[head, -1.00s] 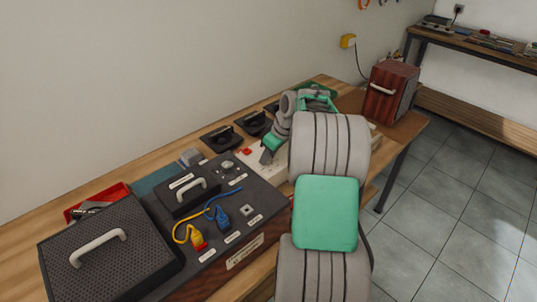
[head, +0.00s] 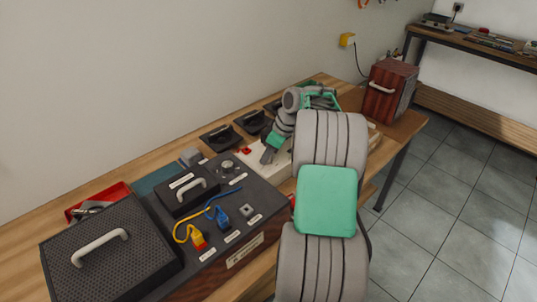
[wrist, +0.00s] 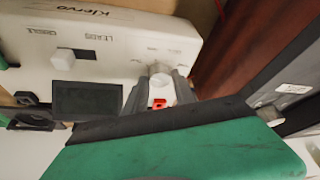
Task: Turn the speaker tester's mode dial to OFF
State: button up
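The speaker tester is a white box (wrist: 185,30) marked "Klervo", upside down in the wrist view, with a dark display (wrist: 88,98) and a small slider. In the head view the white box (head: 281,167) is largely behind my arm. A pale round knob (wrist: 160,86), which looks like the mode dial, sits near one corner by a red part (wrist: 157,103). My gripper (wrist: 160,88) is low over that corner, with one grey finger on each side of the knob. I cannot tell whether the fingers press on it or which setting it shows.
A black panel unit (head: 262,196) with yellow and blue leads stands just left of the white box. A black case (head: 95,275) with a handle is further left. Several black trays line the wall. A red-brown speaker box (head: 386,92) stands at the bench's far end.

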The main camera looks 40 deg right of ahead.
jog(key=o, duration=0.4)
jog(key=v, duration=0.7)
jog(key=shift+s+d+r, duration=0.1)
jog(key=shift+r, duration=0.3)
